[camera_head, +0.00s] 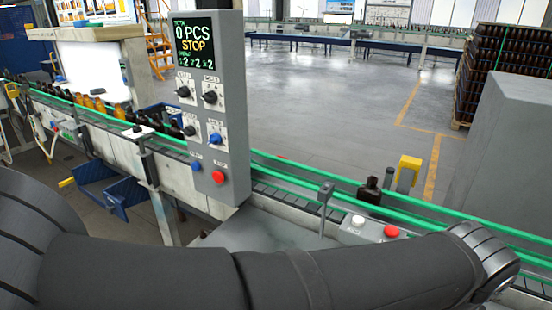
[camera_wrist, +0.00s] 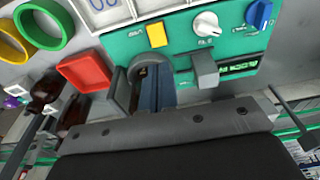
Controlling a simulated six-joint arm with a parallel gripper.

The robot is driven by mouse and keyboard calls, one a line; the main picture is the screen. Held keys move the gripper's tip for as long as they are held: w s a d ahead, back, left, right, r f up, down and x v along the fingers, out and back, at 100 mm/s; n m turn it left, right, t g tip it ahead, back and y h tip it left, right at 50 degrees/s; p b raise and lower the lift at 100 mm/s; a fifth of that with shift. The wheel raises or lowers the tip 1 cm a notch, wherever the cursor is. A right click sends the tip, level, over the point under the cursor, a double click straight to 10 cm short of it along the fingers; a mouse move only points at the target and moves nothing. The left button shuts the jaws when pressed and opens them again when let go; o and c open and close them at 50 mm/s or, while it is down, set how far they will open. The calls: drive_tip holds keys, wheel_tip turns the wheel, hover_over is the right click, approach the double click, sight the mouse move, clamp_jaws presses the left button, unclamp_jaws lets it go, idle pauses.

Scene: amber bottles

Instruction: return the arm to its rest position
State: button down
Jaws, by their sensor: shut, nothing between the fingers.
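My arm (camera_head: 250,275) stretches across the front of the head view, from a large dark joint at the lower left to a ribbed joint at the right. My gripper does not show in the head view. In the wrist view, the grey bolted bar of my gripper (camera_wrist: 165,124) crosses the lower middle above a broad black part. I see no bottle held by it. Its fingertips are hard to make out against the clutter behind. A teal control panel (camera_wrist: 180,52) with knobs lies beyond it.
A conveyor with green rails (camera_head: 295,172) runs behind my arm, with a grey control box (camera_head: 216,130) reading STOP. A dark bottle (camera_head: 368,190) stands on it at right, and amber bottles (camera_head: 92,104) queue at left. A red bin (camera_wrist: 85,70) shows in the wrist view.

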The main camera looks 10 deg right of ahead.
wheel_tip(320, 180, up, 7)
drive_tip(key=shift+s+a+f, duration=0.15)
drive_tip(key=shift+s+a, duration=0.15)
drive_tip(key=shift+s, duration=0.05)
drive_tip(key=c, duration=1.2)
unclamp_jaws()
drive_tip(key=s+a+r+t+h, duration=0.1)
drive_tip(key=s+a+t+h, duration=0.1)
drive_tip(key=s+a, duration=0.2)
drive_tip(key=x, duration=1.7)
drive_tip(key=shift+w+d, duration=0.1)
drive_tip(key=shift+d, duration=0.1)
